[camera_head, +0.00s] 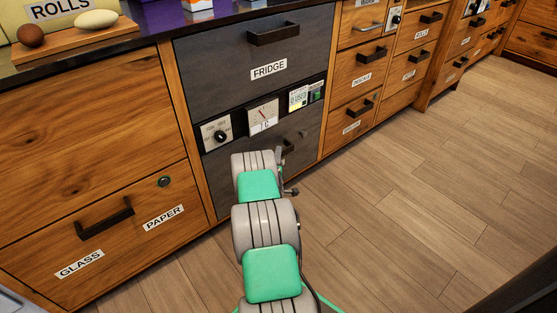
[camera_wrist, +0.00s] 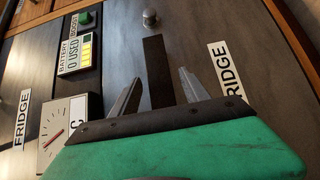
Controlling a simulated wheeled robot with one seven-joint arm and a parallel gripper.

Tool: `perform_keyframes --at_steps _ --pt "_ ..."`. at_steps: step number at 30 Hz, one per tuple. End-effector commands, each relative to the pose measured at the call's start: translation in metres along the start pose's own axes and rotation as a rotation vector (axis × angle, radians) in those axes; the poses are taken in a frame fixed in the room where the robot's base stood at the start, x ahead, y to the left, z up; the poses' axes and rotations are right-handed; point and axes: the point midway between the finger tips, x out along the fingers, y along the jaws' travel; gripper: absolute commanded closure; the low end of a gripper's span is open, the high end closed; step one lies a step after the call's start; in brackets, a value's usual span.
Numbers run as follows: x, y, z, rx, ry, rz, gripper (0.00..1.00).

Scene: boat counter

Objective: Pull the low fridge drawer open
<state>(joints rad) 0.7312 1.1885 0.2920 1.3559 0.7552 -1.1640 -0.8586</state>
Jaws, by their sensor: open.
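The low fridge drawer (camera_head: 309,134) has a dark grey front below the control panel and looks shut, flush with the cabinet. My arm hides much of it in the head view. Its dark bar handle (camera_wrist: 157,62) shows in the wrist view, and only a bit of it (camera_head: 289,146) shows past my arm in the head view. My gripper (camera_wrist: 160,75) is open, one finger on each side of the handle in the wrist view. I cannot tell whether the fingers touch it. A FRIDGE label (camera_wrist: 231,72) sits on the drawer beside the right finger.
The upper fridge drawer (camera_head: 225,75) is shut above a panel with a knob (camera_head: 220,135), a dial (camera_head: 263,115) and a battery display (camera_head: 298,97). A round metal knob (camera_wrist: 150,18) is near the handle's end. Wooden drawers flank the fridge. The wooden floor (camera_head: 420,190) at right is clear.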

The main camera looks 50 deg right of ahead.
Motion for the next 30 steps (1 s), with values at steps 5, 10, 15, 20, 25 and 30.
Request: perform_keyframes --at_steps 5,10,15,20,25,30 --pt "0.0038 -0.0003 0.0010 0.000 -0.001 -0.002 0.46" --pt "0.0038 -0.0001 0.0011 0.000 -0.001 -0.001 0.51" --pt "0.0037 0.0000 0.0011 0.000 -0.001 -0.001 0.65" --pt "0.0037 0.0000 0.0010 0.000 -0.001 -0.001 0.78" --pt "0.0036 0.0000 0.0010 0.000 -0.001 -0.001 0.92" --pt "0.0036 -0.0001 0.0010 0.000 -0.001 -0.001 1.00"
